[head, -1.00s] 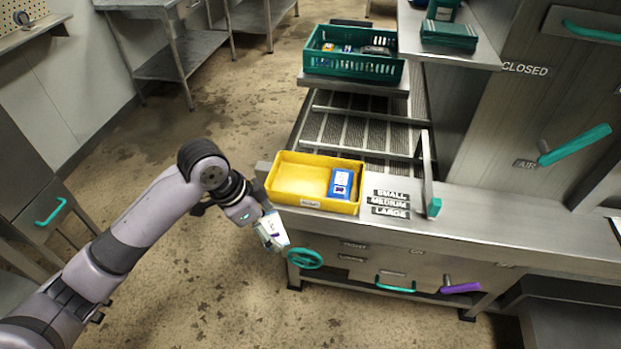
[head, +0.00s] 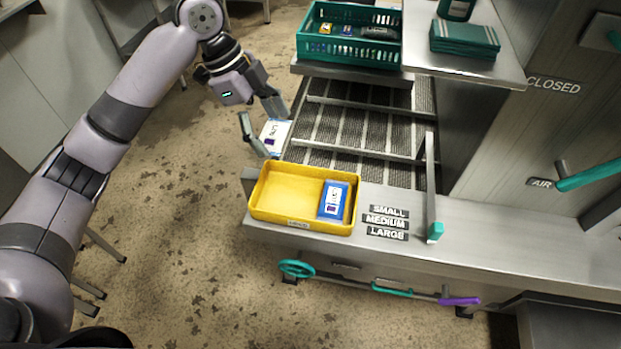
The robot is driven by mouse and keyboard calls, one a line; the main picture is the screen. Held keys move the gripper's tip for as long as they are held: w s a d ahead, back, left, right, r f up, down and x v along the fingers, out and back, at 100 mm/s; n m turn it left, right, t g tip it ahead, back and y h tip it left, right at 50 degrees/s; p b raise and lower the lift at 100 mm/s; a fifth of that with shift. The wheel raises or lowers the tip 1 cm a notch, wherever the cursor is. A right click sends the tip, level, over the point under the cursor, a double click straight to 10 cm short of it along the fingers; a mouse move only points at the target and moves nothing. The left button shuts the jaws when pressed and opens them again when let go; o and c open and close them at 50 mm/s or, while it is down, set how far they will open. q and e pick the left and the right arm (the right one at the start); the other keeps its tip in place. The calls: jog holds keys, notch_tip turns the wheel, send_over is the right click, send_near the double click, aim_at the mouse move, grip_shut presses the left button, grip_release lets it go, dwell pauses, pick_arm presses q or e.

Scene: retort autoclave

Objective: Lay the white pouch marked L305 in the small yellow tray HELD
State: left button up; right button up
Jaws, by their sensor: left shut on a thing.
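The white pouch (head: 273,134) is in my left gripper (head: 265,133), which is shut on it, with one finger on each side. Only part of its dark print can be read. The gripper and pouch are above and behind the far left part of the small yellow tray (head: 263,208), apart from it. A blue pouch with a white label (head: 334,200) lies in the right part of the tray; the left part of the tray is bare. My right gripper is not in view.
A green crate (head: 350,50) with several items stands at the back. Slatted rollers or racks (head: 345,128) lie behind the tray. SMALL, MEDIUM and LARGE plates (head: 387,222) sit right of it. An upright bar with a teal end (head: 434,190) stands further right.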

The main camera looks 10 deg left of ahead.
pick_arm(q)
jog(key=shift+w+f, duration=0.35)
jog(key=shift+f, duration=0.35)
jog(key=p, duration=0.1)
send_over(284, 197)
jog(key=a, duration=0.1)
notch_tip(284, 197, down, 8)
jog(key=f, duration=0.4)
jog(key=shift+a, duration=0.2)
notch_tip(284, 197, down, 2)
jog(key=shift+f+p, duration=0.1)
jog(key=shift+p, duration=0.2)
notch_tip(284, 197, down, 3)
jog(key=shift+f, duration=0.5)
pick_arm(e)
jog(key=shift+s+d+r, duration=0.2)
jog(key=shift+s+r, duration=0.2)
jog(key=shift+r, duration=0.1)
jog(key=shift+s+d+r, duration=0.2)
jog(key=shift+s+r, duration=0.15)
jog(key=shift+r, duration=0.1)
pick_arm(q)
jog(key=o, duration=0.7)
jog(key=shift+f, duration=0.1)
jog(key=shift+o, duration=0.8)
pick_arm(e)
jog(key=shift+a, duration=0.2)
